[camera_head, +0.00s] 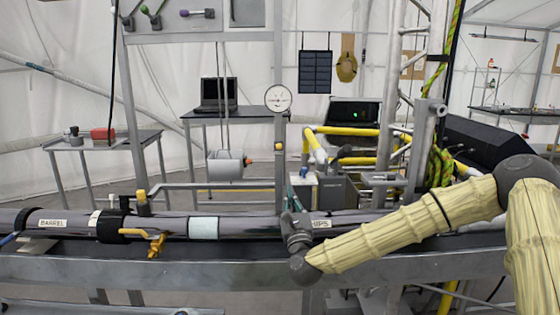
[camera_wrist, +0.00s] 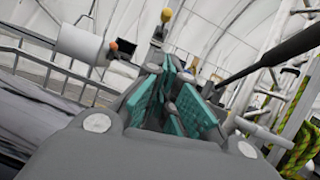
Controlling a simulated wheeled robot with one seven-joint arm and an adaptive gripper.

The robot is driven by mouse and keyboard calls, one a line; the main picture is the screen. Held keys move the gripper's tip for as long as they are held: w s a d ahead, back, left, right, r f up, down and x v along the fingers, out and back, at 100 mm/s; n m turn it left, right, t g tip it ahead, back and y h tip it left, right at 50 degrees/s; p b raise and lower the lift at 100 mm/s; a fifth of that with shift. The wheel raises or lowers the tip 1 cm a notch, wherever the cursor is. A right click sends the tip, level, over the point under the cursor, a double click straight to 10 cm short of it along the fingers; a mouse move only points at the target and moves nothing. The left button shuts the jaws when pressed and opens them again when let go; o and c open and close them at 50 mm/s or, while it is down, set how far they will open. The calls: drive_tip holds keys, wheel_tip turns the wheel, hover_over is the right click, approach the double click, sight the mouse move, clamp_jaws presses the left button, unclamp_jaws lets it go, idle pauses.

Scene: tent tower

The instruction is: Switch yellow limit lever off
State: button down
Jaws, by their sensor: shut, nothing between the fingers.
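A small yellow knob (camera_head: 279,147) sits on the grey upright post below the round gauge. A yellow knob (camera_wrist: 166,15), likely the same one, stands just beyond the fingertips in the wrist view. I cannot tell for sure that it is the limit lever, nor which way it is set. My gripper (camera_head: 289,190) is in front of the post, over the long pipe, pointing up and away. In the wrist view my gripper (camera_wrist: 177,68) has its teal-padded fingers together, empty and apart from the knob.
A grey cylinder (camera_head: 229,164) with an orange tip hangs left of the post. The long pipe (camera_head: 258,224) runs across the front and carries a brass valve handle (camera_head: 156,244). Yellow tubing (camera_head: 345,131) and a metal frame stand right. A dark bar (camera_wrist: 275,58) crosses the wrist view's right side.

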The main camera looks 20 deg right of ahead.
sight(279, 147)
drive_tip(key=shift+s+r, duration=0.15)
drive_tip(key=shift+w+f, duration=0.3)
drive_tip(key=shift+w, duration=0.6)
drive_tip(key=w+d+r+p, duration=0.1)
drive_tip(key=w+r+p, duration=0.3)
drive_tip(key=w+r, duration=0.3)
drive_tip(key=x, duration=0.2)
drive_tip(key=shift+w, duration=0.4)
drive_tip(key=shift+a, duration=0.1)
drive_tip(key=shift+s+r+g, duration=0.1)
drive_tip(key=shift+r+g, duration=0.05)
drive_tip(key=shift+g, duration=0.25)
